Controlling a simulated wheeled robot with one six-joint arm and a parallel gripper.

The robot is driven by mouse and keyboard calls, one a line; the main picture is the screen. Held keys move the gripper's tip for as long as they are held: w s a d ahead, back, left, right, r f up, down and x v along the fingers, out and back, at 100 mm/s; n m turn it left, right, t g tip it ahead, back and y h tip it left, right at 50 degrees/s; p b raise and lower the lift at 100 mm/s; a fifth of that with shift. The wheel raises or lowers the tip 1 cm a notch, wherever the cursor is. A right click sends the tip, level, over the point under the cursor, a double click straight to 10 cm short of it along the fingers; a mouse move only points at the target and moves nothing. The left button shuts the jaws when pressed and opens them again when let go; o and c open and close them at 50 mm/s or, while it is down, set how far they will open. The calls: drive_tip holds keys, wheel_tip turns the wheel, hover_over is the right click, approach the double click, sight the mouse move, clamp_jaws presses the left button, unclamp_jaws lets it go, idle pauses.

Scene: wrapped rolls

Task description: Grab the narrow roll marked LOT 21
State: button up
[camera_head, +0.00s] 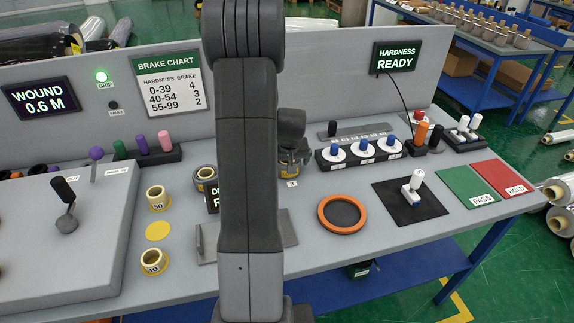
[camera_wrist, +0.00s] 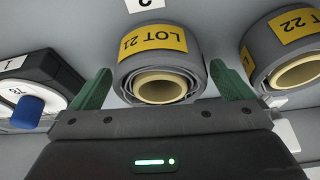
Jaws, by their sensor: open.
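The roll marked LOT 21 (camera_wrist: 161,57) is a grey wrapped roll with a pale yellow core and a yellow label, in the middle of the wrist view. My gripper (camera_wrist: 163,84) is open, with one green finger at each side of this roll. I cannot tell whether either finger touches it. In the head view my gripper (camera_head: 291,155) is at the bench behind my arm, by a small sign reading 3. The roll there is mostly hidden by the gripper.
A similar roll marked LOT 22 (camera_wrist: 288,52) stands close beside the right finger. A black block with a blue knob (camera_wrist: 27,110) is close on the left. In the head view, a block with blue knobs (camera_head: 362,152) and an orange ring (camera_head: 325,222) lie right of my gripper.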

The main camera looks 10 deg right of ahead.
drive_tip(key=c, duration=1.2)
drive_tip(key=shift+o, duration=0.2)
drive_tip(key=shift+r, duration=0.15)
